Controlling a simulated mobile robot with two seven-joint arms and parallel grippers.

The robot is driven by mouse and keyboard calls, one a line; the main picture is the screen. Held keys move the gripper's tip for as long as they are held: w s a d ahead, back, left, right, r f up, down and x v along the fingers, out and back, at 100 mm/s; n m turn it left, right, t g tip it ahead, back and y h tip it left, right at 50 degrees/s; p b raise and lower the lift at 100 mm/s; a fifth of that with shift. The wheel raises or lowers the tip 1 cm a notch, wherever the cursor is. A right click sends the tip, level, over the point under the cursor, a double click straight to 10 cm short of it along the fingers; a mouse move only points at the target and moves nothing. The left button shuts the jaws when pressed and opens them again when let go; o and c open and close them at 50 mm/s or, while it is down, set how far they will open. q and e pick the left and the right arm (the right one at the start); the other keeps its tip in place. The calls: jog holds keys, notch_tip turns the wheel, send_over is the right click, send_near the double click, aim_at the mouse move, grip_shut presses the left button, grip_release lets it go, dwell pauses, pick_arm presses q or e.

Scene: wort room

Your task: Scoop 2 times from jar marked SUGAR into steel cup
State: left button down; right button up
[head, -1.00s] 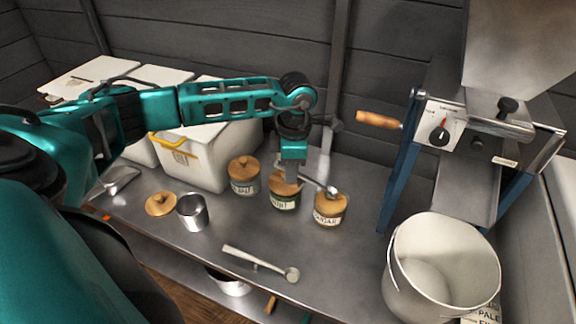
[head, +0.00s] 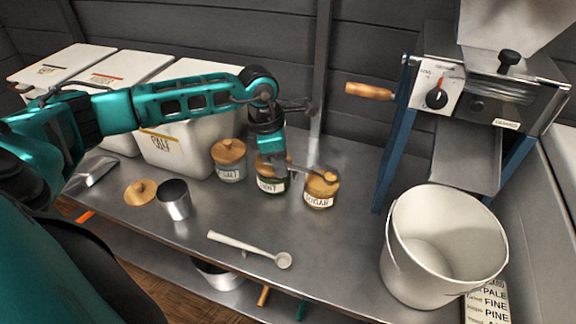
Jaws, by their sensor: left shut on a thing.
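The jar marked SUGAR (head: 319,198) stands on the steel counter, right of the other two jars. Its top is open and shows a brown filling. My left gripper (head: 277,167) is shut on the handle of a scoop (head: 305,172). The scoop reaches right from the gripper, and its bowl is at the mouth of the SUGAR jar. The bowl looks brown, as if it holds sugar; whether it touches the filling is unclear. The steel cup (head: 174,200) stands to the left, its inside dark. My right gripper is not in view.
Jars marked SALT (head: 228,160) and MINT (head: 269,186) stand close by, the latter beneath my gripper. A loose wooden lid (head: 140,192) lies left of the cup. Another scoop (head: 250,248) lies in front. A white bucket (head: 400,265) and a mill (head: 480,110) stand right.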

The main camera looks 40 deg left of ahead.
pick_arm(q)
jog(key=shift+s+a+f+t+h+b, duration=0.5)
jog(key=shift+s+a+t+h+b, duration=0.15)
jog(key=shift+b, duration=0.5)
jog(key=shift+a+r+t+h, duration=0.15)
jog(key=shift+r+t+h, duration=0.3)
jog(key=shift+r, duration=0.45)
jog(key=shift+s+r, duration=0.1)
jog(key=shift+r, duration=0.35)
jog(key=shift+a+r, duration=0.1)
jog(key=shift+r, duration=0.1)
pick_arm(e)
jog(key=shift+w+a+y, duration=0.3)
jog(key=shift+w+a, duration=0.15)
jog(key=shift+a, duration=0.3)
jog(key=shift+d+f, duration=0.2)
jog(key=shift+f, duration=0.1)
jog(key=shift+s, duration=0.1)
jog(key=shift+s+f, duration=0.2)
pick_arm(q)
jog(key=shift+s+a+r, duration=0.1)
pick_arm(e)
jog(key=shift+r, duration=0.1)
